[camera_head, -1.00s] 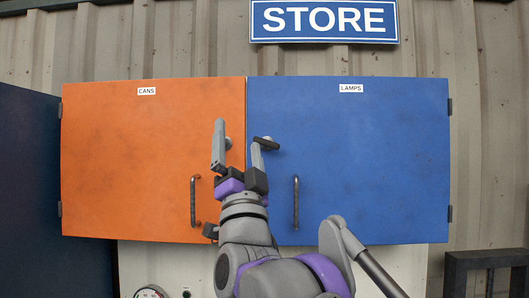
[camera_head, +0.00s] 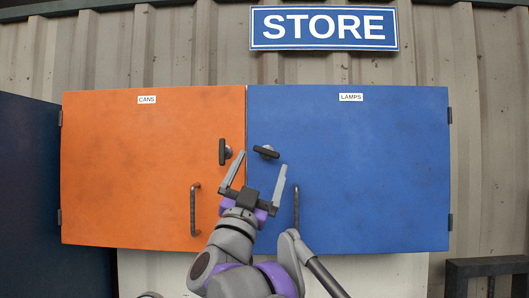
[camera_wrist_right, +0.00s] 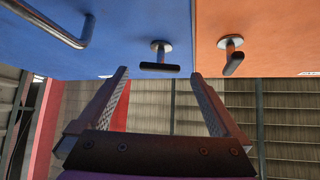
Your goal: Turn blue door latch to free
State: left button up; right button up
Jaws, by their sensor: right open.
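The blue door (camera_head: 380,180), labelled LAMPS, is shut. Its latch (camera_head: 266,152) is a dark bar on a round mount near the door's left edge, lying nearly level with its right end slightly lower. It also shows in the right wrist view as a dark bar (camera_wrist_right: 160,67). My right gripper (camera_head: 262,160) is open and empty, pointing up at the doors. In the right wrist view its fingertips (camera_wrist_right: 160,75) lie on either side of the bar's line, with gaps on both sides; I see no contact. My left gripper is not in view.
The orange door (camera_head: 130,170), labelled CANS, is shut; its latch (camera_head: 224,152) stands nearly upright, close to my left finger. Bar handles sit lower on the orange door (camera_head: 194,210) and blue door (camera_head: 296,208). A dark panel (camera_head: 30,190) stands at left.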

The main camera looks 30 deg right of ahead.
aim_at(266, 154)
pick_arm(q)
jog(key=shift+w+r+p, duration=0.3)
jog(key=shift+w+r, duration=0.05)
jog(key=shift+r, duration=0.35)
pick_arm(e)
jog(key=shift+x, duration=1.8)
jog(key=c, duration=1.3)
jog(key=n+t+y, duration=0.1)
jog(key=n+t, duration=0.1)
jog(key=n, duration=0.1)
jog(key=n+t+y+p, duration=0.1)
jog(key=shift+s+d+r+n+y, duration=0.2)
jog(key=shift+s+n+y, duration=0.1)
jog(key=shift+n, duration=0.1)
jog(key=shift+n+t+y, duration=0.7)
jog(key=shift+n+y, duration=0.1)
jog(key=shift+n, duration=0.1)
jog(key=shift+w+f+n+t+y+p, duration=0.1)
jog(key=shift+n+t+y+p, duration=0.1)
jog(key=shift+n+t+y, duration=0.3)
jog(key=shift+w+f+n+t+y+p, duration=0.1)
jog(key=shift+n+t+y+p, duration=0.1)
jog(key=shift+n+y, duration=0.35)
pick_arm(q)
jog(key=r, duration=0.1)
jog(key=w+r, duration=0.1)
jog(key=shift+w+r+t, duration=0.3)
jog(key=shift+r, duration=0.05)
pick_arm(e)
jog(key=shift+n, duration=0.25)
